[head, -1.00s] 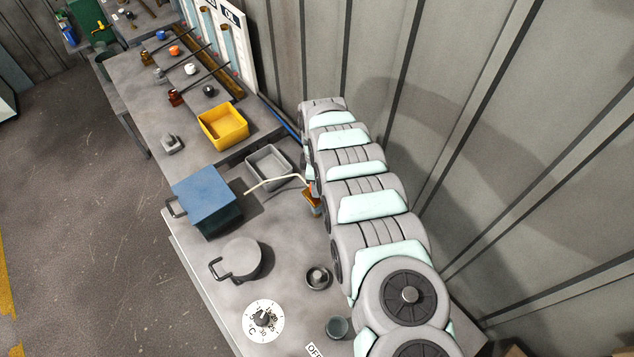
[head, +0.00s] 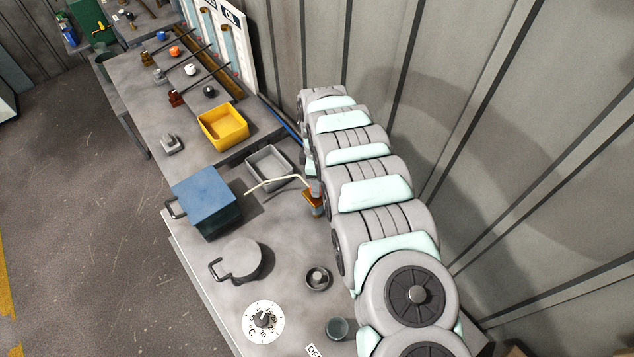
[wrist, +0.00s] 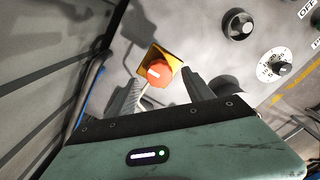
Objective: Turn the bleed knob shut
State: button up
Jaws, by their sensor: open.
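An orange-red knob with a white pointer mark (wrist: 160,72) sits on a yellow base (wrist: 155,52) in the wrist view. I take it for the bleed knob. My gripper (wrist: 164,85) is open, with one grey finger on each side of the knob in this view. I cannot tell whether either finger touches it. In the head view the knob (head: 316,190) and its yellow base (head: 312,204) show only partly beside my arm, at the right side of the bench. My arm hides most of the gripper there.
A pale bent rod (head: 275,181) reaches from near the knob over a grey tray (head: 283,158). A blue box (head: 205,200), grey pot (head: 242,259), white dial (head: 263,321) and dark round knob (head: 318,278) stand on the bench. A ribbed wall (head: 520,120) is close on the right.

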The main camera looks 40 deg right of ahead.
notch_tip(320, 180, up, 8)
jog(key=b, duration=0.1)
dwell(0.4)
jog(key=shift+w, duration=0.1)
